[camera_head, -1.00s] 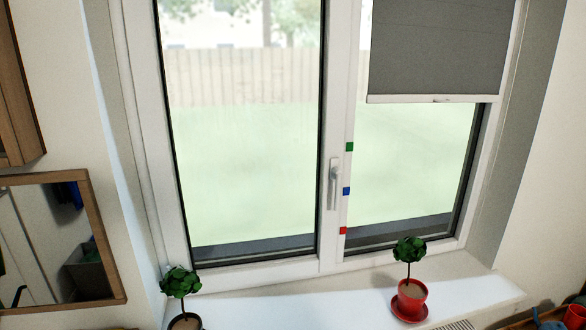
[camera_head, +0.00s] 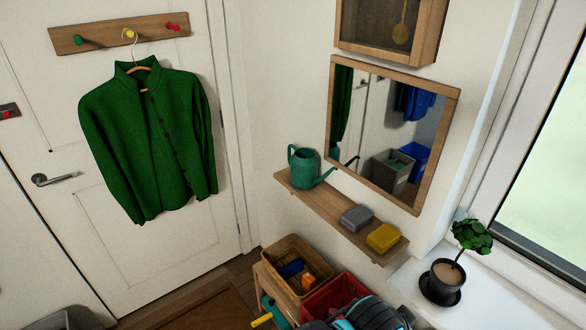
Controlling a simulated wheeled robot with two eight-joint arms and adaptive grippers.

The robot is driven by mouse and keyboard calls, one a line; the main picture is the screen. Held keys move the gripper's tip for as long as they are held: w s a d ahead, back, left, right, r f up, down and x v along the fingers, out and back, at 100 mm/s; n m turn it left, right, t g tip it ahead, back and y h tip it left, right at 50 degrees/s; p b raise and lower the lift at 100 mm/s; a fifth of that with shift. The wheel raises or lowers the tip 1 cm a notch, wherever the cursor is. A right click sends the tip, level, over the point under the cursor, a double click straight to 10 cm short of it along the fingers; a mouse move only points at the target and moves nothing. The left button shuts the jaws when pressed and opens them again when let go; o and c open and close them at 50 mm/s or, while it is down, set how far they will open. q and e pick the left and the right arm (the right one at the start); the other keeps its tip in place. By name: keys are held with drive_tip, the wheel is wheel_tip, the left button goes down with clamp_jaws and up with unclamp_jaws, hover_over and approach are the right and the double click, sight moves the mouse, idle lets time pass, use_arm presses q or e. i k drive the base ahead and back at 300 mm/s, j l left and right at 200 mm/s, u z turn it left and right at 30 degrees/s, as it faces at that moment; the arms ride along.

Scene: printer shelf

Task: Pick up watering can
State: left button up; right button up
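A teal watering can (camera_head: 305,168) stands upright on the left end of a narrow wooden wall shelf (camera_head: 328,209), below the mirror. Its handle is on the left and its spout points to the right, toward the mirror's lower edge.
A grey box (camera_head: 356,217) and a yellow box (camera_head: 383,237) sit on the shelf's right part. Below are a wooden crate (camera_head: 268,262) and a red crate (camera_head: 318,299) with things in them. A mirror (camera_head: 388,130) hangs above. A potted plant (camera_head: 446,275) stands on the windowsill.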

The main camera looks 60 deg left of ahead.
sight(304, 163)
drive_tip(key=u, duration=1.9)
drive_tip(key=z, duration=3)
drive_tip(key=u, duration=3)
drive_tip(key=i+j, duration=0.9)
drive_tip(key=j, duration=0.25)
drive_tip(key=l+z, duration=0.05)
